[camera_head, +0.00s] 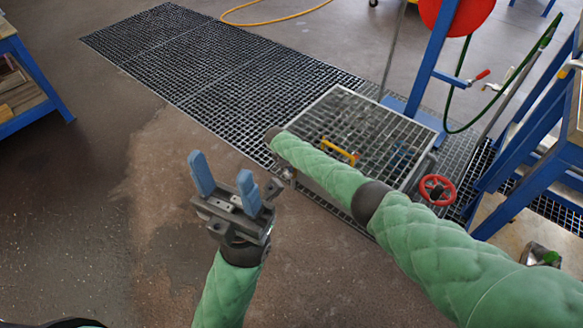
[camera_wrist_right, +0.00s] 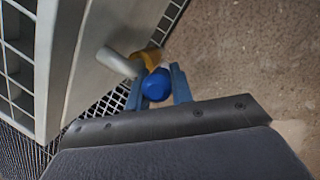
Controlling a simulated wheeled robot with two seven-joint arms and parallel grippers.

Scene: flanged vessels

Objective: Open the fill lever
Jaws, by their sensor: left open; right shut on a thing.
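In the right wrist view, a rounded blue handle end (camera_wrist_right: 155,86) sits between the fingers of my right gripper (camera_wrist_right: 158,82), which is shut on it. I take it for the fill lever. Behind it are a yellow-brown fitting (camera_wrist_right: 151,57) and a grey pipe stub (camera_wrist_right: 120,63) coming from the pale vessel wall (camera_wrist_right: 78,70). In the head view, my right forearm and wrist hide this handle and most of the right gripper. My left gripper (camera_head: 224,172) is open and empty, raised above the floor left of the vessel.
The grate-topped vessel (camera_head: 352,108) stands on floor grating (camera_head: 205,55). A blue stand (camera_head: 434,62) and blue frames crowd the right.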

